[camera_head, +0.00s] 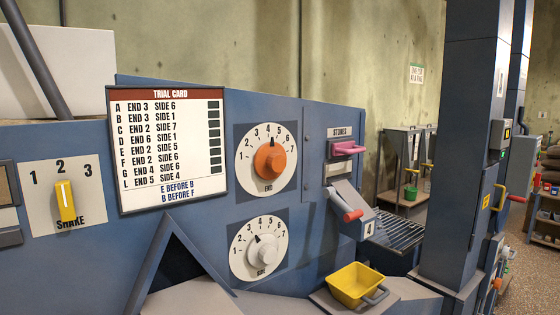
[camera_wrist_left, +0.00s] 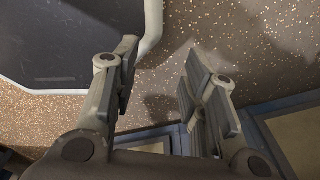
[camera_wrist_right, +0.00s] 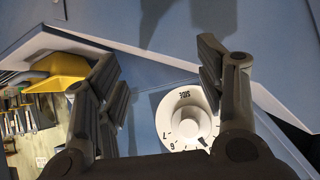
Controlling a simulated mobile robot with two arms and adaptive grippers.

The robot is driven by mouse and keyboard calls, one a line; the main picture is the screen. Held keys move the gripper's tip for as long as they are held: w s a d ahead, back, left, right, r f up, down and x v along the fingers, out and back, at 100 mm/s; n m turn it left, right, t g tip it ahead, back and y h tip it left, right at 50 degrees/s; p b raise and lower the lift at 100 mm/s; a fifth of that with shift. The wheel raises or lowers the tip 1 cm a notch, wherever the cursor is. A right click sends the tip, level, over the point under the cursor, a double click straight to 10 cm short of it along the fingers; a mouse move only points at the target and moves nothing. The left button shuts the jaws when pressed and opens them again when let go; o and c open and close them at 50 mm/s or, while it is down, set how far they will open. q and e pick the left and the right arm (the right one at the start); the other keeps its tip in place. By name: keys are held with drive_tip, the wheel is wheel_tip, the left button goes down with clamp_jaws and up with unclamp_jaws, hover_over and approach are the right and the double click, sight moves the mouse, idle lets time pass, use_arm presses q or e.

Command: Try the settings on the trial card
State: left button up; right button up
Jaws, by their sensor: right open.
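The trial card (camera_head: 168,150) on the blue panel lists END and SIDE number pairs in lettered rows, with a dark square by each. Below them it reads "E before B, B before F". The SIDE dial also shows upside down in the right wrist view (camera_wrist_right: 187,119), beyond my open, empty right gripper (camera_wrist_right: 160,58). My left gripper (camera_wrist_left: 162,55) is open and empty above the speckled floor.
A yellow SHAKE lever (camera_head: 65,201) sits left of the card. A blue column (camera_head: 455,150) stands further right.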

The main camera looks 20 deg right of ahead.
drive_tip(key=w+d+r+t, duration=0.1)
drive_tip(key=w+r+t, duration=0.1)
drive_tip(key=w+r, duration=0.55)
drive_tip(key=t+y, duration=0.4)
drive_tip(key=t, duration=0.1)
approach(279, 165)
drive_tip(key=p+x, duration=0.3)
drive_tip(key=x, duration=0.4)
drive_tip(key=shift+w+a+r, duration=0.1)
drive_tip(key=shift+w+r, duration=0.05)
drive_tip(key=shift+w, duration=0.2)
use_arm(q)
drive_tip(key=shift+w+d+r+p, duration=0.1)
drive_tip(key=shift+w+r+p, duration=0.15)
drive_tip(key=shift+r, duration=0.45)
drive_tip(key=shift+w+d+r+p, duration=0.1)
drive_tip(key=shift+w+r, duration=0.25)
drive_tip(key=shift+r, duration=0.3)
drive_tip(key=shift+w+d+r+p, duration=0.1)
drive_tip(key=shift+w+r+p, duration=0.15)
drive_tip(key=shift+r, duration=0.45)
use_arm(e)
drive_tip(key=shift+x, duration=1.05)
drive_tip(key=c, duration=1)
use_arm(q)
drive_tip(key=shift+w, duration=0.1)
drive_tip(key=shift+f, duration=0.15)
use_arm(e)
drive_tip(key=shift+f+n, duration=0.2)
drive_tip(key=shift+n, duration=0.1)
